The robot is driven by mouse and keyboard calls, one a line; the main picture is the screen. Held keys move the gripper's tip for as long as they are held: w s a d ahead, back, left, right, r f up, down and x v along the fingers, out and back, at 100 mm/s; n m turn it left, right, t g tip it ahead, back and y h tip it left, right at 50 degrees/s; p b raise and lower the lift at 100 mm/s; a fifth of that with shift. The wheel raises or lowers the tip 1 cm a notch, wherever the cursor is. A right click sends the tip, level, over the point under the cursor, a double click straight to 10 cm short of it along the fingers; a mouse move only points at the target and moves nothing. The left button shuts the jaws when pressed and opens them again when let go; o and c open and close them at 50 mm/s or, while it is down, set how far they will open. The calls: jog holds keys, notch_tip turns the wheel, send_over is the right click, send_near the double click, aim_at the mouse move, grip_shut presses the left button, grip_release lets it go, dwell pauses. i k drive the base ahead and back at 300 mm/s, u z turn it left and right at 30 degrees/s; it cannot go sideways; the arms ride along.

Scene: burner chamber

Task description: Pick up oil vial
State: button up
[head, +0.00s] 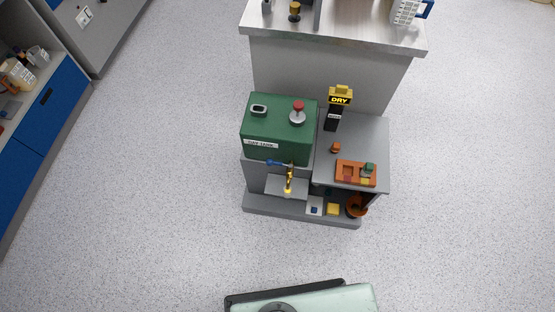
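No object is clearly recognisable as the oil vial in the head view; several pieces are too small to tell. A small orange-brown piece (336,147) stands on the grey bench top, behind an orange tray (343,178) that holds a dark green block (369,168) and small coloured pieces. Low on the front ledge are a yellow block (333,209), a pale tile with a blue spot (314,206) and an orange round container (354,211). My gripper is not in view; a pale green and black part of my own body shows at the bottom.
A green tank (278,144) with a red-topped knob (298,109) stands left on the grey unit, above a brass tap (289,178). A black and yellow DRY post (334,115) rises behind the tray. A counter (340,38) stands behind, blue cabinets (45,115) left. Surrounding floor is clear.

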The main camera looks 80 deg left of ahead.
aim_at(288, 192)
jog(key=k, duration=2.85)
jog(key=u, duration=2)
jog(key=i, duration=1.05)
jog(key=z, duration=0.05)
